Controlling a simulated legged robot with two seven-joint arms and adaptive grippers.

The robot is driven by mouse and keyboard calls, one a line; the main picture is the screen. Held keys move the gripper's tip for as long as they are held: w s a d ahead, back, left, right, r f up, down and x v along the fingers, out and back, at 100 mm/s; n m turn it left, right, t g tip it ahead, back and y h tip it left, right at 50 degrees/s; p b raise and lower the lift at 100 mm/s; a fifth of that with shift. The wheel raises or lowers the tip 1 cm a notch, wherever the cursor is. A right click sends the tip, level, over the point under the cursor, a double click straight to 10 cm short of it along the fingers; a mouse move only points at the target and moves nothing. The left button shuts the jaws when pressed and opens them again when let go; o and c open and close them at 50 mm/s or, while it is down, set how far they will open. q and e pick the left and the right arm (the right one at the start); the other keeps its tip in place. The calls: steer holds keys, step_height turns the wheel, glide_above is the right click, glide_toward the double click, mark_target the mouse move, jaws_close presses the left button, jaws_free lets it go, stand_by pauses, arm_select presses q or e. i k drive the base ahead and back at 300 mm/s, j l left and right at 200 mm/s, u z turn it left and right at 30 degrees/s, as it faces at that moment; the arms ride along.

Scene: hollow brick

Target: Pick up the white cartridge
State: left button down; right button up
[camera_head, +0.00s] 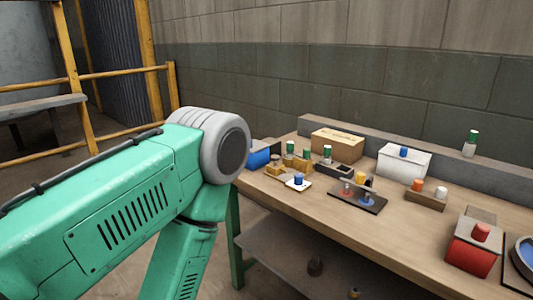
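No thing is clearly marked as the white cartridge. White things on the workbench (400,242) are a white box (405,176) with a blue knob on top, a small white-topped piece (441,193) in a brown block, and a small white plate (297,187) under a blue piece. A small pale bottle with a green top (470,143) stands on the grey ledge at the back right. I cannot tell which is meant. My green arm fills the left side, and its gripper is out of view. My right gripper is not in view.
A tan carton (337,144), green-topped bottles by a yellow block (290,162), a dark tray with coloured pegs (358,198) and a red box (472,254) stand on the bench. A block wall is behind. The bench's front middle is clear.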

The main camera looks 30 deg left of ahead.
mark_target(290, 154)
steer(key=u, duration=0.7)
